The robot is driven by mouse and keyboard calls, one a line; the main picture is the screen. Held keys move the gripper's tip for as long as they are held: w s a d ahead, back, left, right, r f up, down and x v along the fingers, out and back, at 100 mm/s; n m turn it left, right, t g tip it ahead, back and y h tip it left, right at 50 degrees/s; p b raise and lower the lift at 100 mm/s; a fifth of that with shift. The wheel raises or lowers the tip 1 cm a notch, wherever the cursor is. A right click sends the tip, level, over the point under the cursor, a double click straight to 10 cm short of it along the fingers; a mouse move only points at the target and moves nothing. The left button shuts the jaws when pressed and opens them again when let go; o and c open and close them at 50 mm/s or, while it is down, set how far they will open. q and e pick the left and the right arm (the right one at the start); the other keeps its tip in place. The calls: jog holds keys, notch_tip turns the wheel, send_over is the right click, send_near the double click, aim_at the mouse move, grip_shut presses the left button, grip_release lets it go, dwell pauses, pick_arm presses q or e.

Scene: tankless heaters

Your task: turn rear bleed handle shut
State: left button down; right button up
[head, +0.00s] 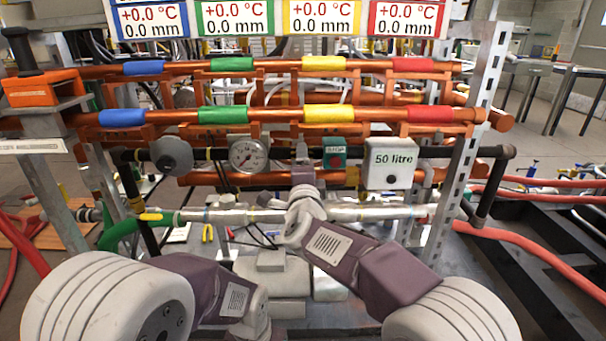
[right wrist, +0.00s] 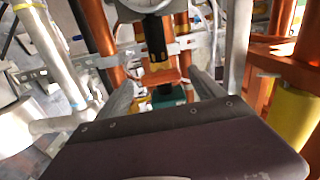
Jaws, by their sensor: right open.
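My right gripper (head: 304,176) reaches up at the middle of the rig in the head view, close to the black pipe (head: 430,152). In the right wrist view its two grey fingers (right wrist: 161,86) are apart. A black fitting (right wrist: 155,40) and a small yellow-orange piece (right wrist: 158,67) show between and beyond them, with no clear contact. I cannot tell whether either is part of the rear bleed handle.
Copper pipes (head: 275,115) with coloured sleeves run above. A slotted metal upright (head: 468,150) stands at the right.

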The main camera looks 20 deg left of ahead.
jog(key=p+v, duration=0.1)
jog(key=v, duration=0.7)
jog(key=shift+p, duration=0.35)
